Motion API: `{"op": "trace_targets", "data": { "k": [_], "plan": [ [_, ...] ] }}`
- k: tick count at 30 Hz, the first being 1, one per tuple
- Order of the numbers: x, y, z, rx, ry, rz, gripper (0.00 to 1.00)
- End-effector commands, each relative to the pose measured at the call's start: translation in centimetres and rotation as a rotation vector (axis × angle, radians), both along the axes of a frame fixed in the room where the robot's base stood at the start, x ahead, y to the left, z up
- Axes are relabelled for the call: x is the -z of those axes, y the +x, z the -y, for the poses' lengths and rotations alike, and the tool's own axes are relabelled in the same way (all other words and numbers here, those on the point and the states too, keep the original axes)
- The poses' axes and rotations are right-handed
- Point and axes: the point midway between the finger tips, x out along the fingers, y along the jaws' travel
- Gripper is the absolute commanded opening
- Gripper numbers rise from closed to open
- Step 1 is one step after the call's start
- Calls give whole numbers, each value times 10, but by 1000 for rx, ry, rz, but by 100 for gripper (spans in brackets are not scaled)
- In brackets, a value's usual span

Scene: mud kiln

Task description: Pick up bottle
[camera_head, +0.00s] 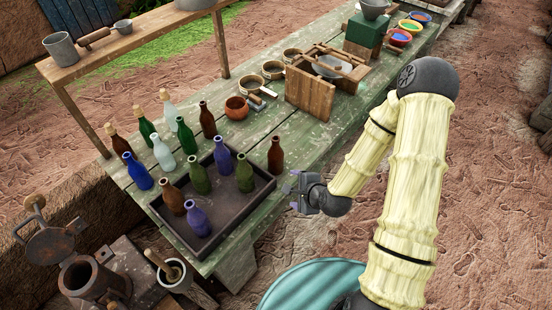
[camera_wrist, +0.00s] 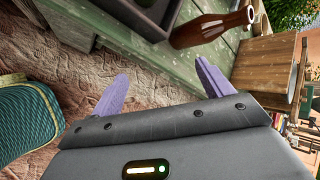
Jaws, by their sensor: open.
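Several bottles stand on the green table (camera_head: 322,140), some inside a dark tray and some behind it. A brown bottle (camera_head: 275,156) stands upright at the tray's right end, nearest my gripper (camera_head: 293,190). In the wrist view a brown bottle (camera_wrist: 210,30) shows beyond the right finger. The dark tray (camera_head: 228,208) holds blue bottles (camera_head: 197,218), green bottles (camera_head: 199,174) and a brown bottle (camera_head: 172,197). My gripper is open and empty near the table's front edge, apart from the bottles. Its purple fingers (camera_wrist: 162,72) are spread in the wrist view.
Behind the tray stand corked bottles (camera_head: 163,152) and an orange pot (camera_head: 236,107). A wooden box (camera_head: 310,95) and paint bowls (camera_head: 400,38) are farther along the table. A teal round object (camera_head: 312,285) is below in front. A raised shelf (camera_head: 130,40) runs along the back.

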Motion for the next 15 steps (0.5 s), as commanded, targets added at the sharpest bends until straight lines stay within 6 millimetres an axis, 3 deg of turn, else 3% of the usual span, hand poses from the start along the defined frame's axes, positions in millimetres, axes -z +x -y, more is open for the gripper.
{"op": "trace_targets", "data": {
  "k": [8,15],
  "plan": [
    [15,5,-22,459,520,-62,79],
    [12,10,-20,814,927,-100,79]
  ]
}}
